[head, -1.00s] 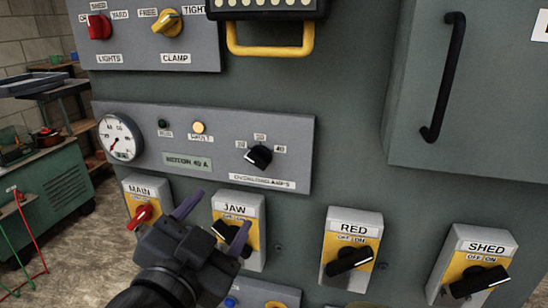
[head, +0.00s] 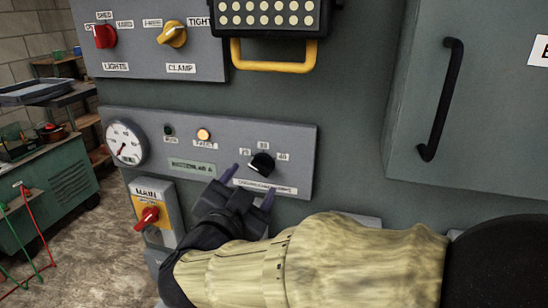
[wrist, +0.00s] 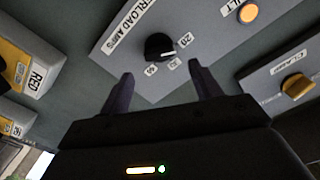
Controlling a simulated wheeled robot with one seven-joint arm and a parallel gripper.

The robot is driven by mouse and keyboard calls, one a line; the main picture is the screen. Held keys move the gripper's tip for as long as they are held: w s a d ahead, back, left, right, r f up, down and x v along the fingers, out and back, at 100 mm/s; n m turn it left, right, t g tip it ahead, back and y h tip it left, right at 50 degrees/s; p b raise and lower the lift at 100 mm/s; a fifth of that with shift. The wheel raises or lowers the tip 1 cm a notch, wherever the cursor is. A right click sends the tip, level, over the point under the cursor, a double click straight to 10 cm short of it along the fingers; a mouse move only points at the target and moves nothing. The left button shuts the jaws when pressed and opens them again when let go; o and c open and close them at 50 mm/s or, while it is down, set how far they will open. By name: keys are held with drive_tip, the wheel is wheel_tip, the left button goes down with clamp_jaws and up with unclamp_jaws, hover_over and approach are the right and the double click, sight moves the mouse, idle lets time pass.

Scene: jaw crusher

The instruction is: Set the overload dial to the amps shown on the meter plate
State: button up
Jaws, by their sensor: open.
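The overload dial (head: 262,164) is a black knob on the grey meter panel, with small number labels around its top. It also shows in the wrist view (wrist: 158,46), where its white mark points to the right, near the 20 label; the exact setting is hard to tell. The green meter plate (head: 192,168) left of the dial is blurred now; in the earlier head frame it seems to read MOTOR 40 A. My gripper (head: 249,186) is open and empty, just below and in front of the dial. In the wrist view its fingers (wrist: 160,70) stand apart, short of the knob.
A round gauge (head: 125,143) and a lit amber lamp (head: 203,135) are on the same panel. Above are the red lights knob (head: 105,36), yellow clamp knob (head: 173,35) and a yellow handle (head: 272,57). The red main switch (head: 147,217) is at lower left. My arm hides the lower switches.

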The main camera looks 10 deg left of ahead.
sight(260, 169)
drive_tip(key=w+p, duration=0.1)
drive_tip(key=w, duration=0.5)
drive_tip(key=shift+d+p, duration=0.2)
drive_tip(key=shift+p, duration=0.15)
drive_tip(key=c, duration=1)
